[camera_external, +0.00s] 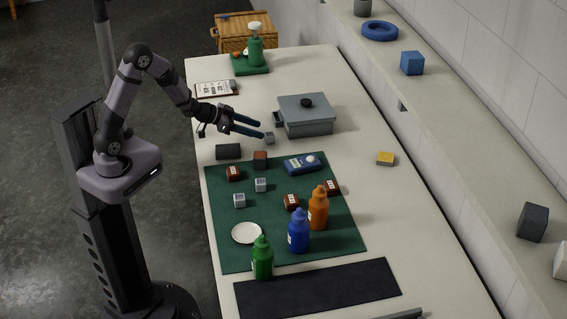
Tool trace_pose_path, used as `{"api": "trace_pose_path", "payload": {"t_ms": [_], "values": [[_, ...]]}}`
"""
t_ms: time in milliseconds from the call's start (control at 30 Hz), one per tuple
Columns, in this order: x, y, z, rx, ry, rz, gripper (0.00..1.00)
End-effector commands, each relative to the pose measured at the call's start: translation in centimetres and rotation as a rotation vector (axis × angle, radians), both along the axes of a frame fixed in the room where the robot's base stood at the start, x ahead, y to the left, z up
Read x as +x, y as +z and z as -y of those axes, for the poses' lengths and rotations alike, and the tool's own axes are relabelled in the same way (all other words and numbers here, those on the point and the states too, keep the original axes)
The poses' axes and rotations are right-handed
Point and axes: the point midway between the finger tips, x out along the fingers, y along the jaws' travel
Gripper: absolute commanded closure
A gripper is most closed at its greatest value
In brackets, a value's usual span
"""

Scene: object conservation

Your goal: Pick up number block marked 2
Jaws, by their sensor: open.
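My gripper (261,129) is open above the table's far left part, its two dark blue fingers pointing right. A small grey block (269,139) is close to the fingertips, beside the grey box; I cannot tell if it touches them. Two more light grey blocks, one (261,185) and another (239,201), sit on the green mat (222,232). Red-brown blocks with white labels also sit on the mat: one (234,174) at left, one (291,202) in the middle and one (332,187) at right. The markings are too small to read, so I cannot tell which is 2.
A grey lidded box (306,121) stands right of my gripper. Green (262,260), blue (299,234) and orange (318,210) bottles stand upright on the mat, near a white plate (247,233). A dark cylinder (228,152) lies at its far edge. The table's right side is mostly clear.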

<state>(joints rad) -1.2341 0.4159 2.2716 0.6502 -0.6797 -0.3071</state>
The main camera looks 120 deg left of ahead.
Motion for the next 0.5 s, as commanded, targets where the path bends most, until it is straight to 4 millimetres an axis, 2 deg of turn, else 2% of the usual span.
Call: {"api": "trace_pose_path", "payload": {"t_ms": [500], "values": [[1.6,-1.1,-1.3,-0.001,-0.001,0.0,0.5]]}}
